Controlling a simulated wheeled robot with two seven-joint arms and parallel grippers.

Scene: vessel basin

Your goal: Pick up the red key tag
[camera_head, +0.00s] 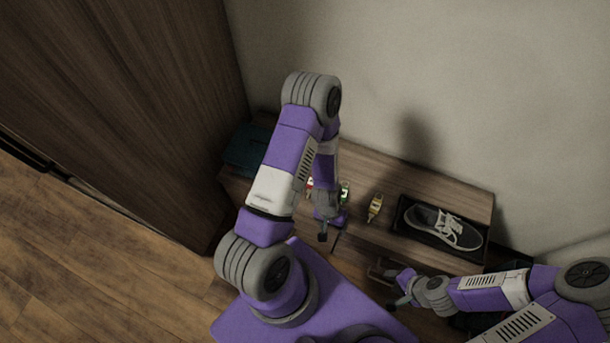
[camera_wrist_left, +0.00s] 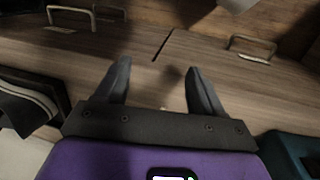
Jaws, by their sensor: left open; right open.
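The red key tag (camera_head: 310,184) is a small red patch on the wooden cabinet top in the head view, mostly hidden behind my left arm. My left gripper (camera_head: 329,232) hangs near the cabinet's front edge, in front of the tags. In the left wrist view its two dark fingers (camera_wrist_left: 157,75) are apart with nothing between them; the red tag does not show there. My right gripper (camera_head: 399,288) is open and empty at the lower right, in front of the cabinet, away from the red tag.
A green tag (camera_head: 344,192) and a yellow tag (camera_head: 375,207) lie to the right of the red one. A grey shoe (camera_head: 443,227) sits in a dark tray further right. A teal box (camera_head: 246,150) is at the left end. Drawer handles (camera_wrist_left: 250,48) project from the front.

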